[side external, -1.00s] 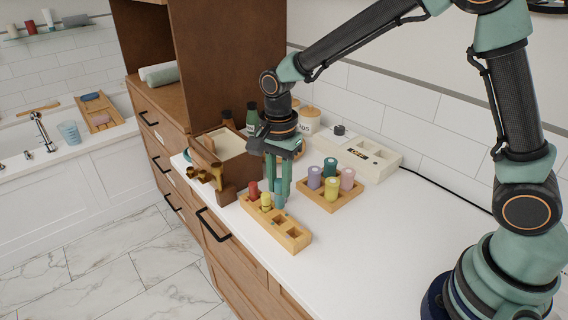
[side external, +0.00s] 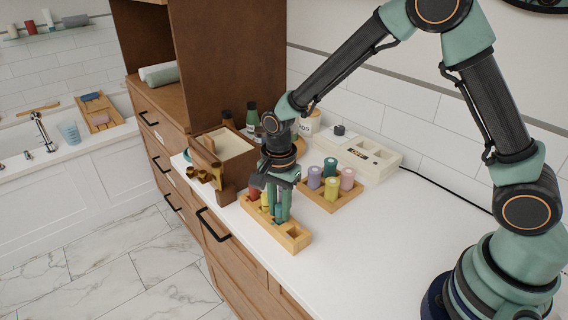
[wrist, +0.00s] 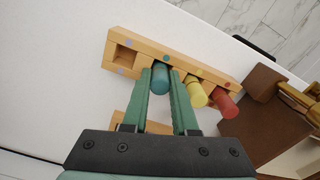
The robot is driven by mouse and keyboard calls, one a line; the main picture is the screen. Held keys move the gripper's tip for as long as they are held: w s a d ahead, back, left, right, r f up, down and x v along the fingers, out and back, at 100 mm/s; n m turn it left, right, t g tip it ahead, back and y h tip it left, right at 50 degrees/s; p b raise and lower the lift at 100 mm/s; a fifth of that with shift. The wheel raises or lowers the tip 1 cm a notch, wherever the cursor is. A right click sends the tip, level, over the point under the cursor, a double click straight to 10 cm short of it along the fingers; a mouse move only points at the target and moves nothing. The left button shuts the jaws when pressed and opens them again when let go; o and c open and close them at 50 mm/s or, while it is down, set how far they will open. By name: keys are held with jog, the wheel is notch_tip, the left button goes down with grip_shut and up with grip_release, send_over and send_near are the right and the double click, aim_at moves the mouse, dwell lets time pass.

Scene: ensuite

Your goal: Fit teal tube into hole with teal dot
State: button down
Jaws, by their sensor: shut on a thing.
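The teal tube (wrist: 160,80) is between the two fingers of my gripper (wrist: 164,92), which is shut on it. It also shows in the side view (side external: 278,212), low at the wooden block (side external: 293,243). In the wrist view the tube is over the hole beside the teal dot (wrist: 166,58) on the block (wrist: 145,44). How deep it sits is hidden by my fingers. A yellow tube (wrist: 196,95) and a red tube (wrist: 225,105) stand in the same block, on the right. An empty square hole (wrist: 125,54) is at its left end.
A second wooden tray (side external: 345,198) holds purple, green, yellow and pink tubes behind the block. A brown box (side external: 228,150) stands on the left, a white box (side external: 372,160) at the back. The counter (side external: 385,245) to the right is clear.

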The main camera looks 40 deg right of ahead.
aim_at(280, 206)
jog(key=c, duration=0.7)
grip_release()
notch_tip(280, 206, up, 12)
jog(key=s+d+r+n+t, duration=0.5)
jog(key=s+d+r+n, duration=0.3)
jog(key=s+d+n, duration=0.3)
jog(key=shift+s+r+n+t, duration=0.35)
jog(key=shift+s+n, duration=0.15)
jog(key=shift+n, duration=1.2)
